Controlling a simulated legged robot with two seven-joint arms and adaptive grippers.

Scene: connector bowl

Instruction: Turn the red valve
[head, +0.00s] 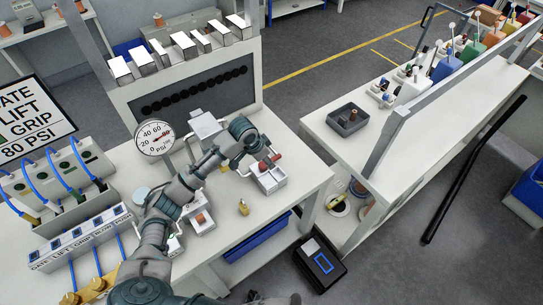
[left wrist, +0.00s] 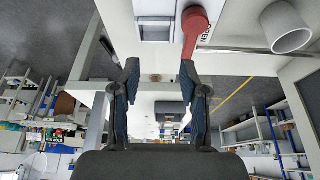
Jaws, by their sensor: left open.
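The red valve (left wrist: 194,24) shows at the top of the left wrist view as a red handle with a rounded end, beside printed lettering. Its narrow end reaches down near the tip of the right-hand finger; I cannot tell whether they touch. My left gripper (left wrist: 159,70) is open, with nothing seen between its fingers. In the head view the left gripper (head: 262,163) is over the white table by a small red part (head: 269,163), and the arm hides some of that area. My right gripper cannot be made out.
A white divided tray (head: 271,183) sits just beside the left gripper. A round pressure gauge (head: 155,138) stands behind the arm. A small brass padlock-like piece (head: 243,207) lies on the table. A grey bin (head: 347,119) is on the bench to the right.

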